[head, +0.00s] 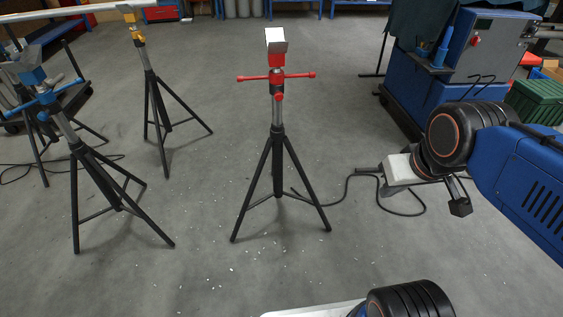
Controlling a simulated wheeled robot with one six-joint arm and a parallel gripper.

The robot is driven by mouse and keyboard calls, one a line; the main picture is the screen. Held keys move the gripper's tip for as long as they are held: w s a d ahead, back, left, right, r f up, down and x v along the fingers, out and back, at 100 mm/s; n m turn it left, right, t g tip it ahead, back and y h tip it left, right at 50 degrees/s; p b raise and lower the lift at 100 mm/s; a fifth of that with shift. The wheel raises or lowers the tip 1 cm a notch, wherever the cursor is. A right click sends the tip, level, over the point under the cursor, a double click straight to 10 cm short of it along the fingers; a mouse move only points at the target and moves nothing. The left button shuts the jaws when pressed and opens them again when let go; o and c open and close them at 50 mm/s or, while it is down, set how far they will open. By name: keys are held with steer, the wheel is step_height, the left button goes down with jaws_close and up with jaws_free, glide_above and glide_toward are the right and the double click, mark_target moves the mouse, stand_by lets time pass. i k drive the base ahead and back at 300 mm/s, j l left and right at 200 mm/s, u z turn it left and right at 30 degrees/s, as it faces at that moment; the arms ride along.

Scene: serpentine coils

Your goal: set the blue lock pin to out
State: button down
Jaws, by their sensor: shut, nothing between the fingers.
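A stand with a blue head and blue cross handle (47,97) is at the left, on a black tripod. The blue lock pin is too small to pick out on it, so I cannot tell whether it is in or out. My gripper (460,206) is at the right, low above the floor and far from the blue stand. Its fingers are small and dark here; it is shut and empty. A wide stretch of floor and the red stand lie between my gripper and the blue stand.
A red-headed tripod stand (276,77) stands in the middle, its legs spread wide. A yellow-collared stand (138,35) is behind at the left, under a pale bar. A blue machine (420,85) and a green crate (538,102) are at the right. A black cable lies on the floor.

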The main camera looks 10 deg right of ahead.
mark_target(42, 115)
steer(key=u, duration=1.4)
